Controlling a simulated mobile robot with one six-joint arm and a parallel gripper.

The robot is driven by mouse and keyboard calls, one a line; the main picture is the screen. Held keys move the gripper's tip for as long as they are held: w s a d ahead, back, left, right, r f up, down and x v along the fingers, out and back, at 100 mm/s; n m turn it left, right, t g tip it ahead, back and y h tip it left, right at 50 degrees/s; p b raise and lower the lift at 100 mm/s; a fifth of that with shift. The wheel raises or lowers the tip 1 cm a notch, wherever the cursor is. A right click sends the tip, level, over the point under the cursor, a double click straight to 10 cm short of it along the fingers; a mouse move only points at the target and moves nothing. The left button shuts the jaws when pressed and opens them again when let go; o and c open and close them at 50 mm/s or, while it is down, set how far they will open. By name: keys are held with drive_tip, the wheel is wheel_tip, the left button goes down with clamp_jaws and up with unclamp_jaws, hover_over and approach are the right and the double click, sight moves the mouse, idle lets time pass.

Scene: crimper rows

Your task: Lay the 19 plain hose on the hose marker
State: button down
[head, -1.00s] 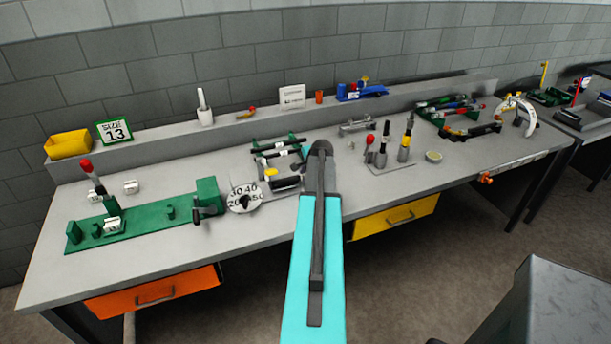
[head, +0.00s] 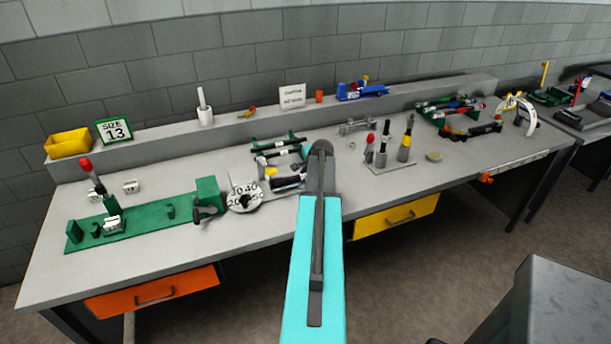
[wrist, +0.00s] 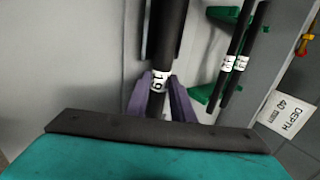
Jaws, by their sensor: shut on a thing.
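The 19 plain hose (wrist: 168,35) is a thick black hose with a white tag reading 19. In the wrist view it stands between the purple fingers of my gripper (wrist: 157,98), which is shut on it near the tag. The hose runs out of the top of the picture. In the head view my arm covers the gripper, and a dark piece (head: 288,181) beside the arm may be the hose. A round white dial plate (head: 243,198) with numbers lies left of it. I cannot tell for sure which thing is the hose marker.
A green rack (wrist: 225,15) with thinner tagged black hoses is right of the held hose. A depth sign (wrist: 287,113) reads 40 mm. A long green fixture (head: 145,218) fills the bench's left. A plate of upright tools (head: 390,166) is to the right. Bare bench lies in front.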

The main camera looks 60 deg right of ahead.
drive_tip(key=c, duration=1.4)
unclamp_jaws()
drive_tip(key=shift+c, duration=0.2)
drive_tip(key=b+v, duration=0.3)
drive_tip(key=v, duration=1)
drive_tip(key=shift+s+r, duration=0.15)
drive_tip(key=shift+r, duration=0.25)
drive_tip(key=shift+a, duration=0.1)
